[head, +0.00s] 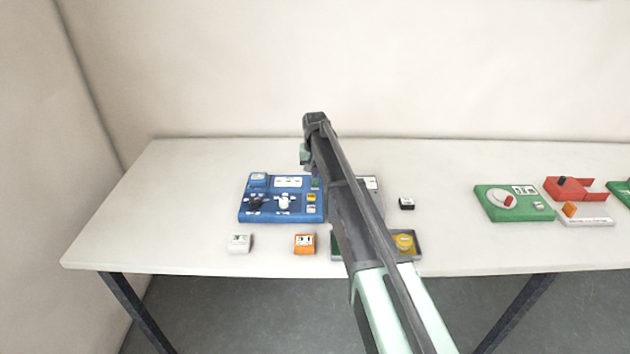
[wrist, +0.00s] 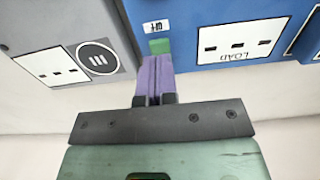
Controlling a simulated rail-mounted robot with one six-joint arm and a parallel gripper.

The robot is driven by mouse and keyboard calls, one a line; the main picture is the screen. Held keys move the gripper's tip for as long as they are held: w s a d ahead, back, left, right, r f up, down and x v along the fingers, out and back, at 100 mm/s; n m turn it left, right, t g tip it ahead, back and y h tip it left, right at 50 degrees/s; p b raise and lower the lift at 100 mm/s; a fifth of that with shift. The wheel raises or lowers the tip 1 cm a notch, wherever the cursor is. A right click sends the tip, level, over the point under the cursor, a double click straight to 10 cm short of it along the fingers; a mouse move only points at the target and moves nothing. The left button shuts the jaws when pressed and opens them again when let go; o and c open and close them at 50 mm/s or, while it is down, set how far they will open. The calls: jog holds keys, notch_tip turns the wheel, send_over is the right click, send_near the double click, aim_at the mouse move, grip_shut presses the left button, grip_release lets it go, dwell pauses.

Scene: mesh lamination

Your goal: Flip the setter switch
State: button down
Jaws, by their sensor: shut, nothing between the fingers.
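A blue panel (head: 268,216) lies on the table at the left, with a black knob (head: 256,202), a white knob (head: 284,202) and small yellow parts on its right side. I cannot tell which part is the setter switch. In the wrist view the blue panel (wrist: 208,52) fills the upper right, with an upside-down label reading LOAD. My gripper (wrist: 155,60) has its purple fingers shut and empty. Their tips are at a small green part (wrist: 160,46) on the panel's edge, below a small white label (wrist: 156,26). Whether they touch it is unclear.
A grey panel (wrist: 45,22) with a round dark button (wrist: 97,57) is close beside my fingers. A white block (head: 240,244) and an orange block (head: 304,244) lie in front. A tray with a yellow round part (head: 403,242) is partly behind my arm. A green panel (head: 508,205) stands right.

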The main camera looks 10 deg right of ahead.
aim_at(315, 182)
jog(key=shift+f+b, duration=1.25)
jog(key=shift+f, duration=0.05)
dwell(0.4)
jog(key=shift+r, duration=0.15)
notch_tip(315, 182, up, 7)
jog(key=p, duration=0.7)
jog(key=s+n, duration=0.2)
jog(key=s, duration=3.6)
